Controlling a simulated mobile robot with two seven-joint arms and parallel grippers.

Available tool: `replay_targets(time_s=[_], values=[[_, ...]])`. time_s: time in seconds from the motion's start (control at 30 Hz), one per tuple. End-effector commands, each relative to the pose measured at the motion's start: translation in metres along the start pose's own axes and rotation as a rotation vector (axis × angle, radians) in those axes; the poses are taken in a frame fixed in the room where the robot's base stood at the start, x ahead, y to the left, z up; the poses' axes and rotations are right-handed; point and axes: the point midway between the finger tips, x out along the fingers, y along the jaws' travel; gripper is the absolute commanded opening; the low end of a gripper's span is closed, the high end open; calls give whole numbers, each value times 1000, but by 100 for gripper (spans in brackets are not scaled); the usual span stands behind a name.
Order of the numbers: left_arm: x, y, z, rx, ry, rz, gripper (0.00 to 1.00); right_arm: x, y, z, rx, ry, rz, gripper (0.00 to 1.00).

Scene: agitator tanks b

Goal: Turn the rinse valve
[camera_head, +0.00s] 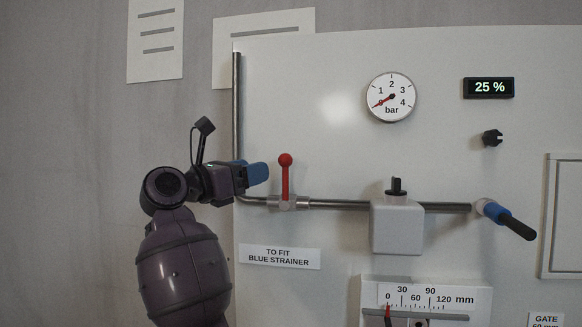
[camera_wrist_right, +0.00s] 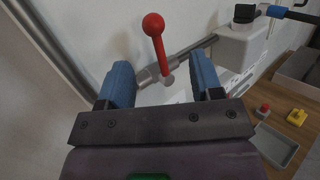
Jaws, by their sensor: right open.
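A valve with a red lever and round red knob (camera_head: 285,175) sits on the grey horizontal pipe, its lever standing upright. No label naming the rinse valve is readable. My right gripper (camera_head: 258,173) is just left of the lever in the head view, its blue fingertips pointing at it with a small gap. In the right wrist view the gripper (camera_wrist_right: 163,82) is open, and the red lever (camera_wrist_right: 157,45) appears between and beyond the two fingers, not gripped. My left gripper is not in view.
A vertical pipe (camera_head: 237,110) stands behind my right gripper. A white box (camera_head: 397,228) sits on the pipe to the right, then a blue-and-black handle (camera_head: 508,219). A pressure gauge (camera_head: 391,97) and a 25 % display (camera_head: 489,87) are above. A grey tray (camera_wrist_right: 275,146) lies below.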

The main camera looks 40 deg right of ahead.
Motion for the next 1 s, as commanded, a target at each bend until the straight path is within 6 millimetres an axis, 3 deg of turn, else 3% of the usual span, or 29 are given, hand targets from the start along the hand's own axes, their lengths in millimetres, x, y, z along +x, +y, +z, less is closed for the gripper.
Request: replay_targets(time_s=[0.13, 0.37, 1.0], values=[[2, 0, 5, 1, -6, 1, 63, -6, 4, 13, 84, 123, 23, 60], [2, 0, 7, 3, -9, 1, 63, -4, 5, 20, 124, 182, 32, 60], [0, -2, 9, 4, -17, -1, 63, 86, 9, 4, 121, 178, 31, 60]])
